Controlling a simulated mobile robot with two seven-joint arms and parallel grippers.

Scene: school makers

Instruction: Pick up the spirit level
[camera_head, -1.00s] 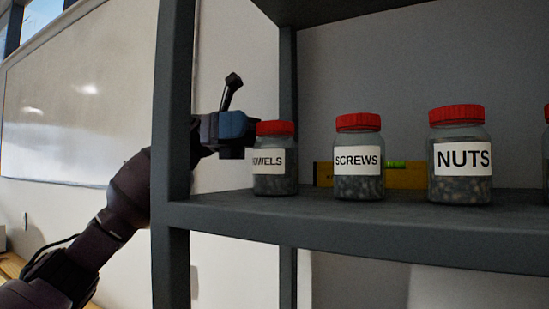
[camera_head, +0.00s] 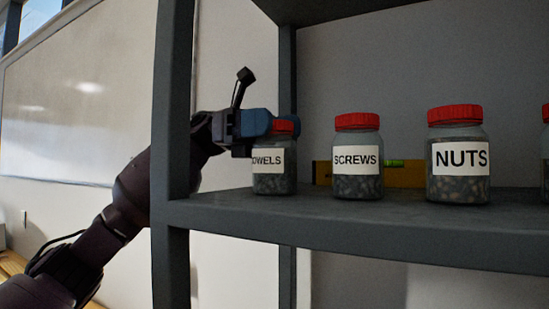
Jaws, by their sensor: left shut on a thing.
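The spirit level (camera_head: 405,175) is a yellow bar with a green vial, lying behind the jars on the grey shelf. The SCREWS jar (camera_head: 357,185) and the NUTS jar (camera_head: 459,186) hide parts of it. My left gripper (camera_head: 283,124) is at the red lid of the leftmost jar (camera_head: 272,182), whose label reads "OWELS", and is shut on that jar. The jar stands upright, seemingly still on the shelf. The gripper is well to the left of the spirit level. My right gripper is not in view.
The shelf (camera_head: 360,225) has a dark front post (camera_head: 172,80) at left, close to my left arm, and a rear post (camera_head: 288,75). Another red-lidded jar (camera_head: 546,150) is cut off at the right edge. The space above the jars is clear.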

